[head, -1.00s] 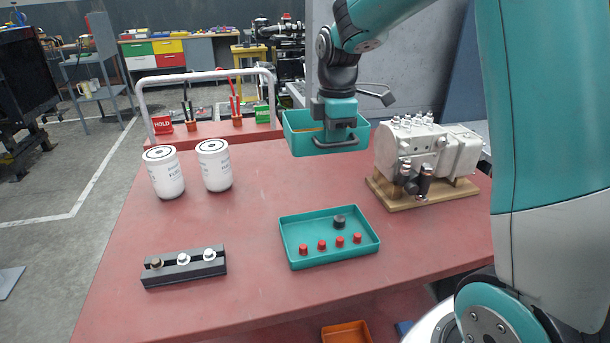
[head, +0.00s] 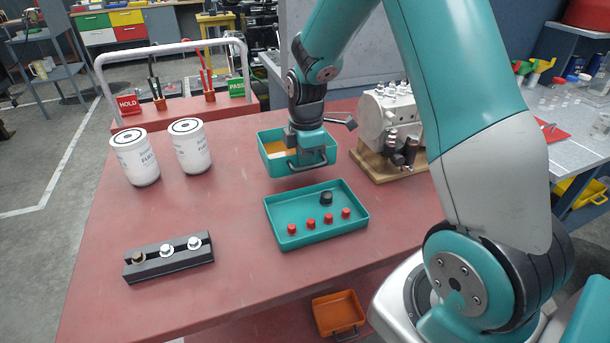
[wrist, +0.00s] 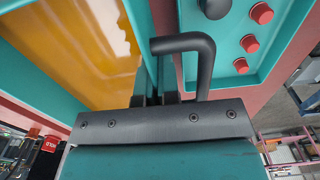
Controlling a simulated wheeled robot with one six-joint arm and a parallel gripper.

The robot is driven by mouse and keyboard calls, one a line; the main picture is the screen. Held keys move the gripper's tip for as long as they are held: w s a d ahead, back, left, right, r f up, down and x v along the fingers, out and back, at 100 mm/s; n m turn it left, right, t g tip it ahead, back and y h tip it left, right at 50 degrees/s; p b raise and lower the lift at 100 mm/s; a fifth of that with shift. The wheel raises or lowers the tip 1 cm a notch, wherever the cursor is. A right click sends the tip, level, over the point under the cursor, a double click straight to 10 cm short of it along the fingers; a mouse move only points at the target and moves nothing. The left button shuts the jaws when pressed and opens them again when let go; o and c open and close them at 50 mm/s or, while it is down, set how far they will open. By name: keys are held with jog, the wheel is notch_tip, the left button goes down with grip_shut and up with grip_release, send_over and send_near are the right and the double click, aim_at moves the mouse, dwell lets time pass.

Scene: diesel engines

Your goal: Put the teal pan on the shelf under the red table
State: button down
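The teal pan (head: 276,163) is a deep rectangular bin with a dark bar handle (wrist: 205,62) on its near side. Amber liquid (wrist: 80,45) lies in it. My gripper (head: 306,155) is shut on the pan at the handle side; in the wrist view, the fingers (wrist: 155,88) meet its wall beside the handle. The pan is over the back middle of the red table (head: 230,235), behind a shallow teal tray (head: 290,212); its exact height is unclear. The shelf (head: 285,325) under the table shows at the bottom of the head view, mostly hidden by the tabletop.
An orange pan (head: 338,312) sits on the shelf. The tray holds red caps and a black cap. Two white filters (head: 135,158), a black block with bolts (head: 168,258) and a pump on a wooden base (head: 380,170) stand on the table.

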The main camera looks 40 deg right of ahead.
jog(key=shift+f, duration=2.55)
jog(key=shift+f, duration=0.2)
jog(key=c, duration=1.6)
grip_release()
jog(key=shift+r, duration=0.15)
